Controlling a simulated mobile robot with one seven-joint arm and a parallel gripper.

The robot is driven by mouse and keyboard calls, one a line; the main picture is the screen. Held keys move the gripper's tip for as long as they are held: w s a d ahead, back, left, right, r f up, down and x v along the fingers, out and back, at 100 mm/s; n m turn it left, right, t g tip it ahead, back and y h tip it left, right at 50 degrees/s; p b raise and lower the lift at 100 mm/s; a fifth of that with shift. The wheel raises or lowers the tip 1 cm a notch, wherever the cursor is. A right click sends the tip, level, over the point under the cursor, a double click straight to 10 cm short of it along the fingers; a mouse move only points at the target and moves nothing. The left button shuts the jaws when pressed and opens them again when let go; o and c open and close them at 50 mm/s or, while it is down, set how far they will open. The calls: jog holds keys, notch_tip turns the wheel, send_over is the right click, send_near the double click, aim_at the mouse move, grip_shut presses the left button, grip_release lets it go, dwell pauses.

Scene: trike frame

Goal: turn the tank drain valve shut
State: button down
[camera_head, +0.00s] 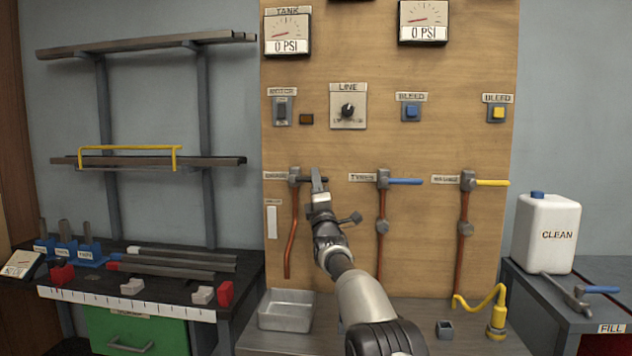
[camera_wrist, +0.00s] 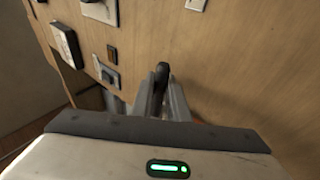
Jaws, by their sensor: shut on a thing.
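The drain valve (camera_head: 294,174) sits on the wooden panel below the gauges, at the left of a row of three valves. Its label is too small to read surely. Its black handle (camera_head: 325,180) points to the right, across the copper pipe (camera_head: 291,240) that runs down from it. My gripper (camera_head: 317,183) reaches up from below and is shut on this handle. In the wrist view the dark handle end (camera_wrist: 162,70) shows between the two fingers. The fingers hide part of the handle.
To the right are a valve with a blue handle (camera_head: 405,182) and one with a yellow handle (camera_head: 492,183). The tank gauge (camera_head: 287,35) reads 0 PSI. A metal tray (camera_head: 287,311) stands below the drain pipe. A yellow hose (camera_head: 490,300) lies at the right.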

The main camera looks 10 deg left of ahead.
dwell(0.3)
jog(key=c, duration=1.7)
grip_release()
jog(key=shift+f, duration=0.1)
jog(key=b+v, duration=0.1)
jog(key=v, duration=1.6)
jog(key=shift+s+b, duration=0.2)
jog(key=shift+b, duration=0.2)
